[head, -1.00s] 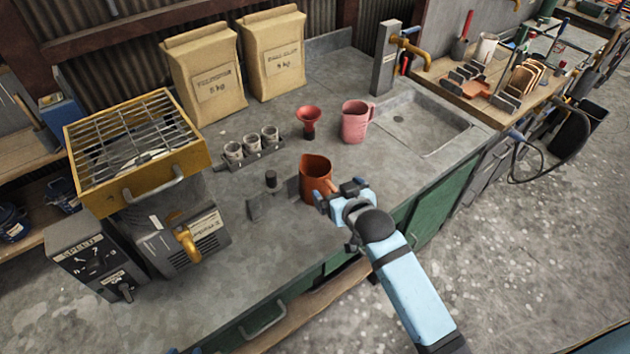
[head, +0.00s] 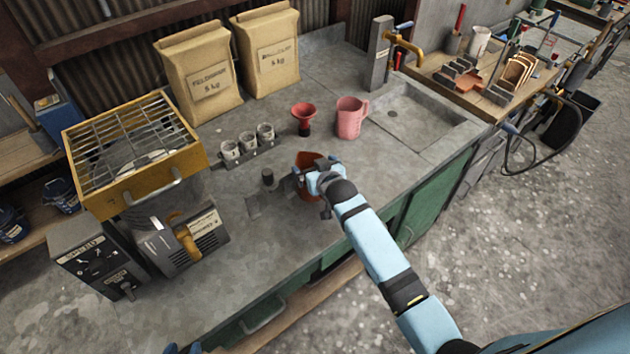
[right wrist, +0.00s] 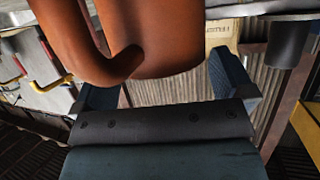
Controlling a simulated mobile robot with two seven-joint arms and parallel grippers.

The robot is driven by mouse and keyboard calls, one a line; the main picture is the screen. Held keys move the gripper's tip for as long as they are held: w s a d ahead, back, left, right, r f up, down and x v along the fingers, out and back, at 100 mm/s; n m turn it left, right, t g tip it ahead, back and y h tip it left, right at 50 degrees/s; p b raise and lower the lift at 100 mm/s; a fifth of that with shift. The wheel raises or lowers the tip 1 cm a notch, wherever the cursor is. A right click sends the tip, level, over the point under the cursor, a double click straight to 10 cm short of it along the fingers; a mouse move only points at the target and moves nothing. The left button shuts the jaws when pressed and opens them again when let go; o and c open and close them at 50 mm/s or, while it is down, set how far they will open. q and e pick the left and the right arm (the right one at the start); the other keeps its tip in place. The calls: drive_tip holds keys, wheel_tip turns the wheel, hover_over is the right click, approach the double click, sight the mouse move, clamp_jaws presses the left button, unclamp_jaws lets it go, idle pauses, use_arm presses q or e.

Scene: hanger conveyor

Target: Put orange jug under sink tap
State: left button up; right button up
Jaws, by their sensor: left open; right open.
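The orange jug (head: 306,161) stands on the grey counter, partly hidden behind my right gripper (head: 314,180). In the right wrist view the jug (right wrist: 165,35) and its handle fill the space between the two fingers of my right gripper (right wrist: 165,90). The fingers are apart, one on each side of the jug, and open. The sink tap (head: 408,45) is a brass spout on a grey post, over the back of the sink (head: 425,112) to the right. Only the tip of my left gripper (head: 184,349) shows at the bottom edge; it is open.
A pink jug (head: 350,118) stands between the orange jug and the sink. A red funnel (head: 304,116) and a rack with several small cups (head: 250,153) are behind the orange jug. A yellow grated machine (head: 135,150) is at left.

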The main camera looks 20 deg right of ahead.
drive_tip(key=shift+x, duration=1.15)
drive_tip(key=c, duration=1)
drive_tip(key=shift+r, duration=0.1)
